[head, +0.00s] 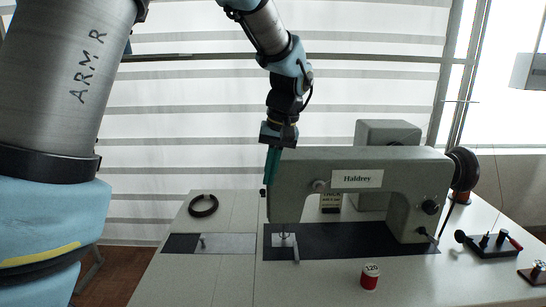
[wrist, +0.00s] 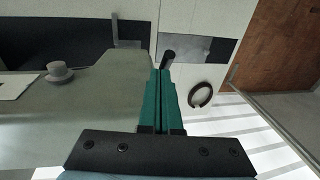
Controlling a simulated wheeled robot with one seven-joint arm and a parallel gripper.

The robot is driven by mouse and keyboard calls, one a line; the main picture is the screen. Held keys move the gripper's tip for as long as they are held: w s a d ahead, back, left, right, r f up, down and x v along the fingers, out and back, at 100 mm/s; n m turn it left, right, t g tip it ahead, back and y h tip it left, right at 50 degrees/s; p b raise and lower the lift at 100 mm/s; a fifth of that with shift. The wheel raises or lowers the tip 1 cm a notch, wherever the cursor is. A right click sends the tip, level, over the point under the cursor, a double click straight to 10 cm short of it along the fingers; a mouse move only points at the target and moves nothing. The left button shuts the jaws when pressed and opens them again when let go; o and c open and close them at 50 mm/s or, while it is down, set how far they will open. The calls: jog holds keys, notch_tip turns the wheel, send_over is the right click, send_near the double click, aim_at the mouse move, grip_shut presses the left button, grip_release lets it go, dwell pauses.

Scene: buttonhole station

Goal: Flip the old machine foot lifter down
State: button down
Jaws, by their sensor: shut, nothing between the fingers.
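The grey sewing machine (head: 300,170) labelled "Haldrey" stands on the white table. A short black-tipped lever (head: 263,192) sticks out at the left end of its head. In the wrist view a black-ended lever (wrist: 168,56) shows just beyond the fingertips, at the edge of the machine's grey body (wrist: 95,105); I cannot tell whether the fingers touch it. My gripper (head: 270,182), with green fingers, points down beside the head's left end. Its fingers (wrist: 162,74) are shut and empty. The presser foot area (head: 285,240) is below the head; the foot's height is unclear.
A black ring (head: 203,205) lies on the table (head: 190,280) to the left. A red spool (head: 369,276) stands in front. A black-based winder (head: 488,244) is at the right. Another grey machine part (head: 388,132) rises behind. The table's front left is clear.

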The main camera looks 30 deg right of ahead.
jog(key=shift+f, duration=0.45)
jog(key=shift+a+f+b, duration=0.1)
jog(key=shift+f+b, duration=0.05)
jog(key=shift+b, duration=0.25)
